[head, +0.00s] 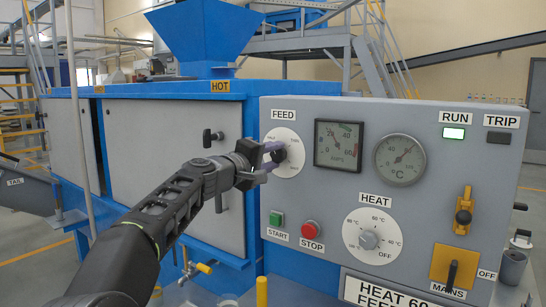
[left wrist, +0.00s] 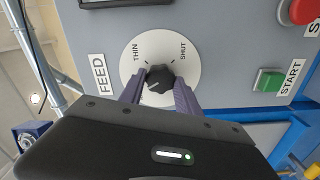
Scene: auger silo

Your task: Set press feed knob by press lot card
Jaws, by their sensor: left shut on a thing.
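The black feed knob (left wrist: 158,76) sits at the middle of a round white dial (head: 288,165) marked FEED, at the panel's upper left. In the left wrist view the dial shows THIN and SHUT; my gripper hides the rest. My left gripper (head: 275,153) is shut on the knob, with one finger on each side of it. I cannot tell for sure which mark the knob points at. A white card (head: 385,292) at the bottom of the head view reads HEAT 60 and a FEED line, cut off by the edge. My right gripper is not in view.
The grey panel (head: 460,170) also bears two gauges (head: 338,145), a heat knob (head: 369,240), a green START button (head: 276,218), a red STOP button (head: 312,230) and a MAINS switch (head: 453,267). The RUN lamp (head: 453,133) is lit. A blue hopper (head: 203,30) stands behind.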

